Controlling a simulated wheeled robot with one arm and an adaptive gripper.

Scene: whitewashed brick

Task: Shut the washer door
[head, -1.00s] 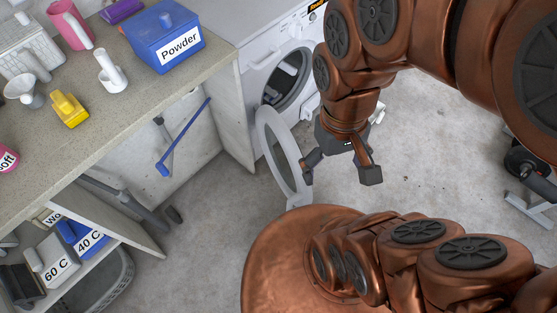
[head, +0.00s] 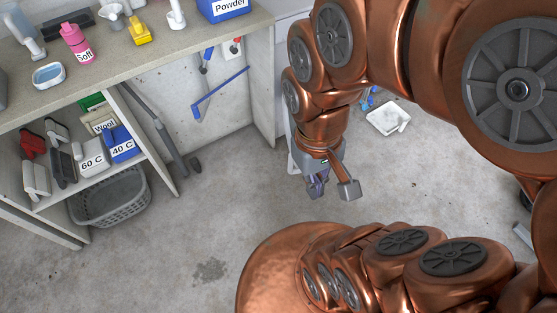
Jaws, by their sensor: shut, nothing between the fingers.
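The washer (head: 292,18) shows only as a white strip right of the counter's end; my arm hides its front. The round door cannot be made out clearly. A small pale piece shows just left of my gripper and may be part of it, but I cannot tell, nor how far the door stands open. My gripper (head: 333,189) hangs low over the floor in front of the washer, fingers pointing down. It is shut with nothing in it. Whether it touches the door is hidden.
The counter (head: 150,55) at left holds a pink bottle (head: 77,42), a yellow object (head: 139,31) and a blue powder box (head: 222,8). A grey basket (head: 110,200) stands under the shelf. A white tray (head: 388,117) lies on the floor behind my arm. Central floor is clear.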

